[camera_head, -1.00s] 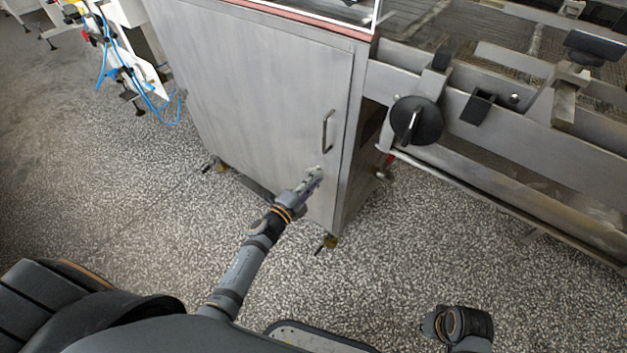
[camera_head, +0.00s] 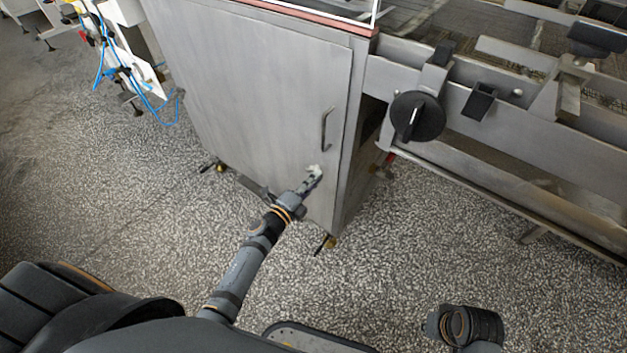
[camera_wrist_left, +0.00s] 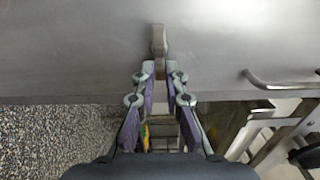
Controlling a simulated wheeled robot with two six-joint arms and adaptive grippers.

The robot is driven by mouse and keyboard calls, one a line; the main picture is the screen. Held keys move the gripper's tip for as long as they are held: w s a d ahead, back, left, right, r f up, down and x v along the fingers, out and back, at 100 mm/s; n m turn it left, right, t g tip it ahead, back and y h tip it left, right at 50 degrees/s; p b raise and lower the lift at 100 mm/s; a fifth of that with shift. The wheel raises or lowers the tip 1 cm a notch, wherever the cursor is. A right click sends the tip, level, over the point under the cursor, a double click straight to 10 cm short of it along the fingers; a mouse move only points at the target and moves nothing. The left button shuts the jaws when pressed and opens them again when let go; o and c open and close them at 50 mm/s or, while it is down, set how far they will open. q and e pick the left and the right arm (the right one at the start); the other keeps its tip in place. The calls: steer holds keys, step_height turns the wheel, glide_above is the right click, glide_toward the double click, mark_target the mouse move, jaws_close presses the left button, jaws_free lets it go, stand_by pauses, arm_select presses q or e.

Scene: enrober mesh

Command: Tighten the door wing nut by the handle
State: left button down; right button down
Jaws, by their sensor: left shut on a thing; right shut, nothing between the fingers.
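The wing nut (camera_wrist_left: 158,40) is a small pale grey piece on the front of the steel cabinet door (camera_head: 255,95), below and left of the door handle (camera_head: 327,128). In the head view it is a small pale shape (camera_head: 315,171) at the fingertips, partly hidden. My left gripper (camera_head: 312,180) reaches up to the door and is shut on the wing nut. In the left wrist view its two fingers (camera_wrist_left: 157,68) meet at the nut's near end. My right gripper (camera_head: 437,325) is low at the right, shut and empty, away from the door; its fingers are hard to make out.
A black round knob (camera_head: 417,116) and a steel conveyor frame (camera_head: 500,135) stand right of the cabinet. A white stand with blue hoses (camera_head: 135,80) is at the upper left. Speckled floor (camera_head: 420,240) is clear between my arms.

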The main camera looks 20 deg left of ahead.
arm_select(q)
steer(key=c, duration=1.4)
jaws_free()
steer(key=v, duration=1.2)
